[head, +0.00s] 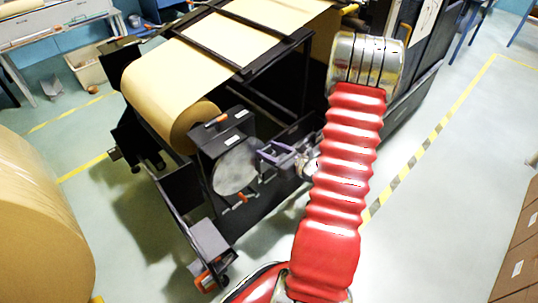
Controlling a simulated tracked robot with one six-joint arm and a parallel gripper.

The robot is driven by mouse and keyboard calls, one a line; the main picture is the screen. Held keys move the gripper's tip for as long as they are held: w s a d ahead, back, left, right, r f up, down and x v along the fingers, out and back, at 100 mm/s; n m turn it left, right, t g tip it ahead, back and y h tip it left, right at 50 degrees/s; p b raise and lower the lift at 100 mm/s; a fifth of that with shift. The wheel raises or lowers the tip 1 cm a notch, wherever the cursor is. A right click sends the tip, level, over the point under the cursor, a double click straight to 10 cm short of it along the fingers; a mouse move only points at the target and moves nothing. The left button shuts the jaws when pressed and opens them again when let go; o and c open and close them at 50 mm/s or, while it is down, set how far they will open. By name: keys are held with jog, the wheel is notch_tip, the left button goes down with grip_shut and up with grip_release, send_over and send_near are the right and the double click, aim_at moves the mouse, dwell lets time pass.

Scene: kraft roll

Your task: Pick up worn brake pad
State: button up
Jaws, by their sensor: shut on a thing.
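My gripper (266,157), with purple-grey fingers, is at the right edge of a round grey brake disc (236,169) on the end of the dark machine frame. It is shut on a small dark piece there, which I take to be the worn brake pad. The pad is mostly hidden by the fingers and too small to make out clearly. I cannot tell whether it still touches the disc or its mount. My red ribbed arm reaches in from the lower right.
A dark machine (290,95) carries a large kraft roll (170,95). Another kraft roll (40,225) stands at the left. Grey blocks with orange parts (209,240) sit low on the frame. Cardboard boxes (520,255) are at right. The floor (440,190) between is clear.

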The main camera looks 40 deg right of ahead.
notch_tip(320, 180, up, 16)
dwell(0.7)
dwell(0.5)
